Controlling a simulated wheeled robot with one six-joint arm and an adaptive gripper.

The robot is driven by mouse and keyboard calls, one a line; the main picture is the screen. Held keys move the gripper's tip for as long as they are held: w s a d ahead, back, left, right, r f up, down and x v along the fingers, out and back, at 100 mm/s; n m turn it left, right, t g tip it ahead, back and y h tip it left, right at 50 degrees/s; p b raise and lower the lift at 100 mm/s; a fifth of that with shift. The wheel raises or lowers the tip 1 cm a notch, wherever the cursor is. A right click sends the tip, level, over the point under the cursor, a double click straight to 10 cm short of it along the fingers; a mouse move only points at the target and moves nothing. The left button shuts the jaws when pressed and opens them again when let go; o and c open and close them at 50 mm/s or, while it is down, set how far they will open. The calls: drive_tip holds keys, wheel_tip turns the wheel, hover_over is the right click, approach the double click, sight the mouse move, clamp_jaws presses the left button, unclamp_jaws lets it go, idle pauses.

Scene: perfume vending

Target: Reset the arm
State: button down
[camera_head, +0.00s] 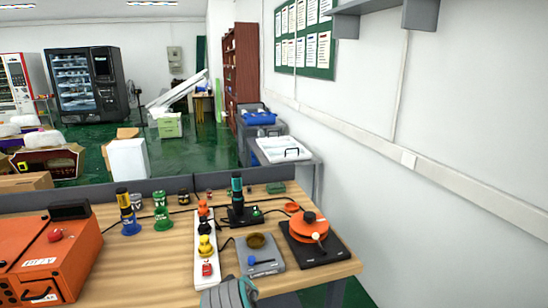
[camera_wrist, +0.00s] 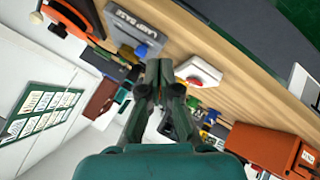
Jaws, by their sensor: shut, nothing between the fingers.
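My gripper (camera_wrist: 158,72) shows in the wrist view with its two dark green fingers together and nothing between them. It is in front of the wooden table, which looks upside down and tilted there. A grey lamp base board (camera_wrist: 122,28) and a white box with a red button (camera_wrist: 200,72) appear near the fingertips in the picture; no contact is visible. In the head view, a grey-teal part of my arm (camera_head: 232,293) shows at the table's front edge, and my fingers cannot be made out.
The table (camera_head: 150,262) holds an orange box (camera_head: 40,258) at left, a white strip (camera_head: 207,262) with several parts, a grey board (camera_head: 262,262) and an orange round device (camera_head: 309,226) at right. A white wall (camera_head: 455,140) bounds the right side. Vending machines (camera_head: 88,80) stand far back.

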drive_tip(key=s+d+f+m+t+y, duration=0.1)
drive_tip(key=s+d+f, duration=0.55)
drive_tip(key=f, duration=0.25)
drive_tip(key=s+d+f+t, duration=0.1)
drive_tip(key=s+d+f, duration=0.55)
drive_tip(key=f, duration=0.25)
drive_tip(key=s+d+f+m+t, duration=0.1)
drive_tip(key=s+d+f, duration=0.1)
drive_tip(key=s+d, duration=0.35)
drive_tip(key=s+d+f+m, duration=0.1)
drive_tip(key=s+d+f, duration=0.1)
drive_tip(key=s, duration=0.6)
drive_tip(key=s+d+r+m+t, duration=0.1)
drive_tip(key=s+d+r+m, duration=0.1)
drive_tip(key=s+r, duration=0.4)
drive_tip(key=s+d+r+m+t, duration=0.1)
drive_tip(key=s+d+r+m, duration=0.2)
drive_tip(key=s, duration=1.4)
drive_tip(key=shift+r+t+h, duration=0.3)
drive_tip(key=shift+r, duration=1.45)
drive_tip(key=shift+s, duration=0.1)
